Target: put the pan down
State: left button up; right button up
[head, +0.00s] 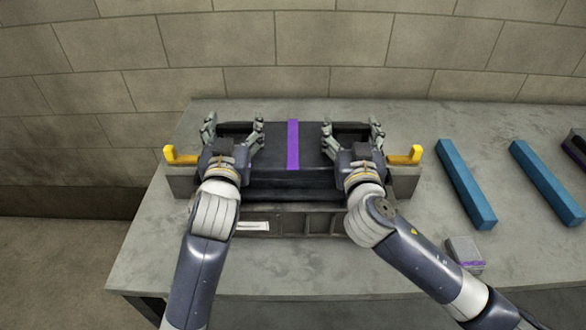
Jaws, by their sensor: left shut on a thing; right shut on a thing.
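The pan (290,182) is a long black box-like piece with a purple stripe (293,145) across its middle. It lies level in the middle of the head view, over a dark ribbed frame (318,222) with a white label. Whether it touches the frame cannot be told. My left gripper (233,132) is shut on the left part of the pan. My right gripper (352,133) is shut on its right part. The hands hide parts of its top and the exact contact.
Yellow brackets stand at the left (180,157) and right (405,158) ends, by grey blocks. Two blue bars (466,185) (548,180) lie right on the grey table (180,255). A small grey block (464,251) sits near my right forearm. A block wall (300,50) stands behind.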

pick_arm(q)
jog(key=o, duration=1.6)
jog(key=shift+f, duration=0.2)
pick_arm(e)
jog(key=o, duration=1.6)
jog(key=shift+f, duration=0.2)
pick_arm(q)
jog(key=o, duration=0.5)
jog(key=shift+r, duration=0.1)
pick_arm(e)
jog(key=o, duration=0.5)
jog(key=shift+r, duration=0.1)
pick_arm(q)
jog(key=shift+s, duration=0.15)
pick_arm(e)
jog(key=shift+s, duration=0.15)
pick_arm(q)
jog(key=shift+s, duration=0.15)
jog(key=s, duration=1.1)
jog(key=shift+s, duration=0.3)
pick_arm(e)
jog(key=s, duration=1.2)
